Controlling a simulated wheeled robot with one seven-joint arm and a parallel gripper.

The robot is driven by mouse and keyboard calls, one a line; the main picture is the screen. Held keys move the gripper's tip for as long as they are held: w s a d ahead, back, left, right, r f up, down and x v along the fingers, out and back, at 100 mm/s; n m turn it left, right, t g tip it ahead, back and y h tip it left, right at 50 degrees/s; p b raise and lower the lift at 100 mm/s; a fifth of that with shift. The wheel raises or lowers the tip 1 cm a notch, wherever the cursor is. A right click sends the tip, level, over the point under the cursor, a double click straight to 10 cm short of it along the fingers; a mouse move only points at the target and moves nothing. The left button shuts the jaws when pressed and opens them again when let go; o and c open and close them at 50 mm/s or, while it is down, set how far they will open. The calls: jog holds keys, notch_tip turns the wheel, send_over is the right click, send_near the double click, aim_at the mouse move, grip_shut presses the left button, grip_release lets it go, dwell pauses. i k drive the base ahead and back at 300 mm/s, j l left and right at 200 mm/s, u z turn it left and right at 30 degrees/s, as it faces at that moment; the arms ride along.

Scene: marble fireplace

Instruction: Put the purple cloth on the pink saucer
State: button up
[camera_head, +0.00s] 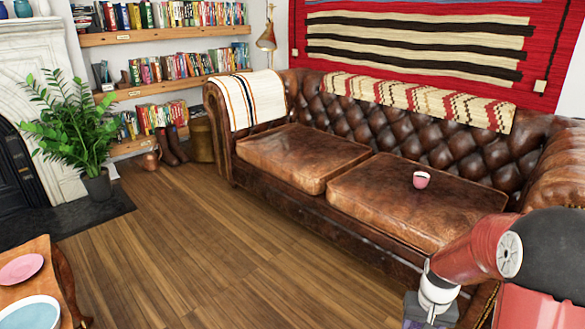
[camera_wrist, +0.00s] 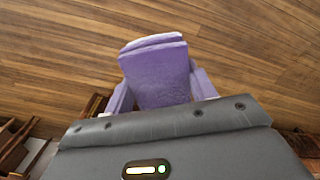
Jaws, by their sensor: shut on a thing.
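The purple cloth (camera_wrist: 155,72), folded into a thick pad, is in the wrist view. My gripper (camera_wrist: 162,92) is shut on it, with fingers at its left and right sides. Wooden floor shows behind the cloth, which looks held clear of it. The pink saucer (camera_head: 21,269) lies on the wooden table at the lower left of the head view, and its visible top looks empty. My arm is at the lower right of that view, far from the saucer.
A light-blue plate (camera_head: 30,314) lies beside the saucer on the wooden table (camera_head: 55,285). A brown leather sofa (camera_head: 300,205) spans the right, with a pink cup (camera_head: 421,180) on its seat. A potted plant (camera_head: 75,130) stands back left. The wooden floor (camera_head: 190,240) between is clear.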

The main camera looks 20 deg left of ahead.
aim_at(20, 269)
jog(key=i+j+u, duration=0.1)
jog(key=i+u, duration=0.7)
jog(key=i+l+u, duration=0.15)
jog(key=i+u, duration=0.25)
jog(key=i+j+u, duration=0.2)
jog(key=i+u, duration=1.05)
jog(key=i+l+u, duration=0.4)
jog(key=i, duration=0.15)
jog(key=j, duration=0.1)
